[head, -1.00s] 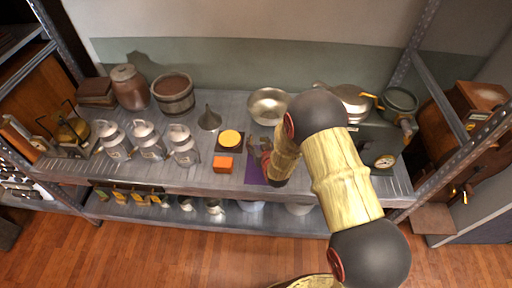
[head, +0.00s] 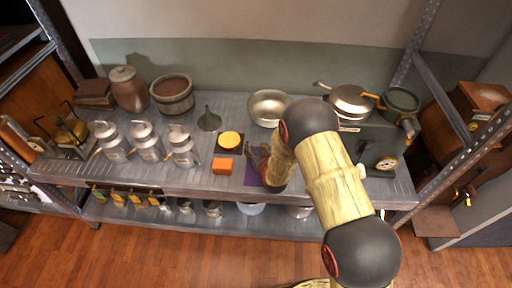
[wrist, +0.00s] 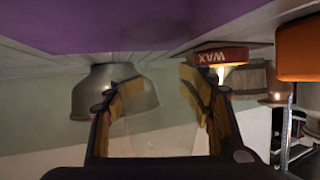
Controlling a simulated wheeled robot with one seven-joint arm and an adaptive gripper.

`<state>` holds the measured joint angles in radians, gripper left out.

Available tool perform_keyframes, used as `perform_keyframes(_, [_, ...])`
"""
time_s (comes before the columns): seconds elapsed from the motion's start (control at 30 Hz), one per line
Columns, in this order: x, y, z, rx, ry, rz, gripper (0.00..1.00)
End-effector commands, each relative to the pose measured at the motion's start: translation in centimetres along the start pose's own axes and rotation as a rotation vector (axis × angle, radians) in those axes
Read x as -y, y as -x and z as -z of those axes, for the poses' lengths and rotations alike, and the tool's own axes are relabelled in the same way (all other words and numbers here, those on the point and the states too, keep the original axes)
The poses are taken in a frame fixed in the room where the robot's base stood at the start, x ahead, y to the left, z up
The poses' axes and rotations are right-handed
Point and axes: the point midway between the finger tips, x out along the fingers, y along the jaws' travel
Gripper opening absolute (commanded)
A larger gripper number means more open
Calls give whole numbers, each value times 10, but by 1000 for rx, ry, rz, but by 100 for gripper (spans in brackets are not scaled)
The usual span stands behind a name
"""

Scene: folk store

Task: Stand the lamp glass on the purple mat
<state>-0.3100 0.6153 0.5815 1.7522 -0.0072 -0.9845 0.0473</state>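The purple mat (head: 251,180) lies on the shelf top near its front edge, partly covered by my arm in the head view. It fills the upper left of the wrist view (wrist: 130,22), which looks upside down. My gripper (head: 258,158) is low over the mat. In the wrist view the fingers (wrist: 160,103) stand apart, with a faint, clear shape between them that looks like the lamp glass (wrist: 163,125). The glass is hard to make out in the head view. I cannot tell whether it touches the mat.
Left of the mat are an orange block (head: 223,165) and a yellow-topped wax tin (head: 230,140). Several milk cans (head: 147,142) stand left; a dial (head: 386,163) stands right.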

Motion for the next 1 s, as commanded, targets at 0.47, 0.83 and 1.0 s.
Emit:
perform_keyframes(0.47, [0,0,0,0,0,0,67])
perform_keyframes(0.83, [0,36,4,2,0,0,67])
perform_keyframes(1.0, [0,72,5,1,0,0,67])
